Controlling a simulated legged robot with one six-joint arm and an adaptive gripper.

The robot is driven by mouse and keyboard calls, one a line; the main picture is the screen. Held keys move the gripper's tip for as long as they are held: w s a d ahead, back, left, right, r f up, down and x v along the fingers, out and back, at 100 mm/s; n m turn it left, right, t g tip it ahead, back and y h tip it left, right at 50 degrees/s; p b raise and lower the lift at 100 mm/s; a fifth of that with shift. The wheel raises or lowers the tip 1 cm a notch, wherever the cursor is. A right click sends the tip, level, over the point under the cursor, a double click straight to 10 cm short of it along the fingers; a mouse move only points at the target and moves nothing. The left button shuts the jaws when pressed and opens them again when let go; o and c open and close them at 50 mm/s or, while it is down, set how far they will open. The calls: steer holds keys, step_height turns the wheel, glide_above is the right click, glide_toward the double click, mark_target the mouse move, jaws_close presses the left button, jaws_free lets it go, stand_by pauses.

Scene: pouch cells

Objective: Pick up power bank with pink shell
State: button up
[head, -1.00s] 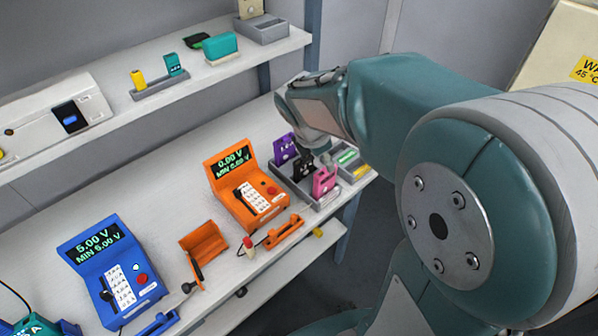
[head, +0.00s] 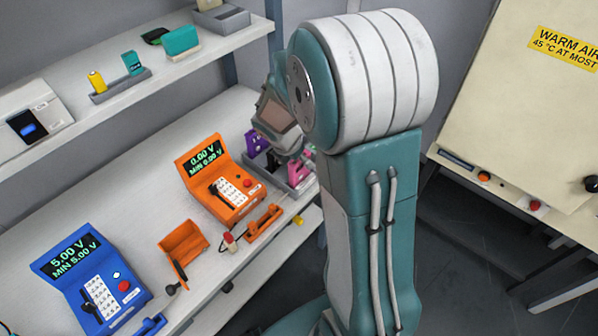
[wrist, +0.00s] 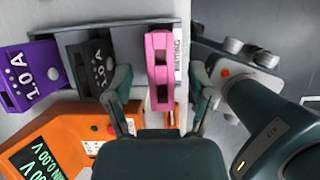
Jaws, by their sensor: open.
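The pink-shelled power bank (wrist: 159,68) stands in a grey tray slot, and its handle-like top faces my wrist camera. In the head view the pink shell (head: 295,171) is partly hidden by my wrist. My gripper (wrist: 161,86) is open, with one finger on each side of the pink shell in the picture. I cannot tell whether either finger touches it or how deep they reach. A black unit (wrist: 92,65) marked 10A stands to its left, close to the left finger. A purple unit (wrist: 33,77) marked 10A is further left.
The grey tray (wrist: 135,27) sits on the bench. An orange meter (head: 219,184) reading 0.00 V stands beside it, and a blue meter (head: 91,277) reads 5.00 V. A shelf (head: 110,104) runs above. A warm-air cabinet (head: 525,115) is at right.

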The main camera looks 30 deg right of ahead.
steer(key=shift+d+f, duration=0.2)
steer(key=shift+f, duration=0.25)
steer(key=shift+c, duration=0.3)
jaws_close()
steer(key=shift+r, duration=0.15)
